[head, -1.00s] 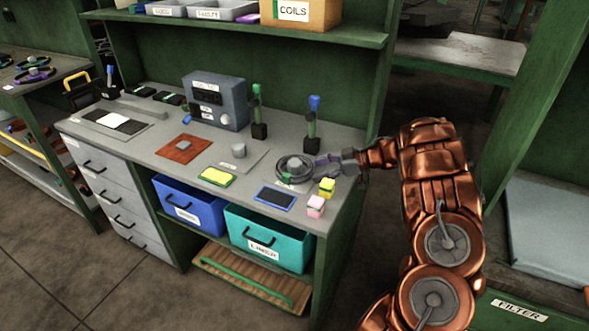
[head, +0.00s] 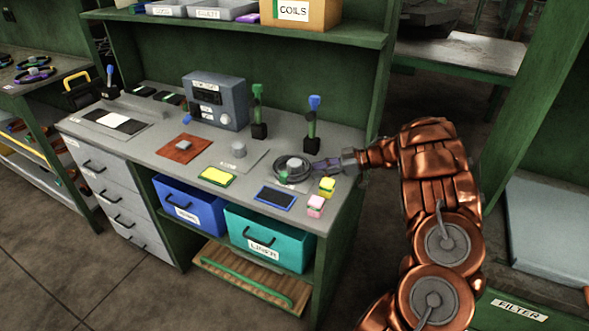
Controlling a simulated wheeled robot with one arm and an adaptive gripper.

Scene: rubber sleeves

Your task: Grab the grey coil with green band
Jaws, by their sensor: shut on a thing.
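The grey coil (head: 281,177) lies at the right part of the workbench top in the head view, around a small light post or knob. My gripper (head: 314,170) reaches in from the right at the coil's right side, low over the bench. It is shut on the coil's right edge. The fingertips are small and partly merge with the coil, so the exact contact is hidden.
A dark blue pad (head: 275,198) lies in front of the coil. Two upright levers (head: 314,125) stand behind. A grey knob (head: 239,150) sits to the left.

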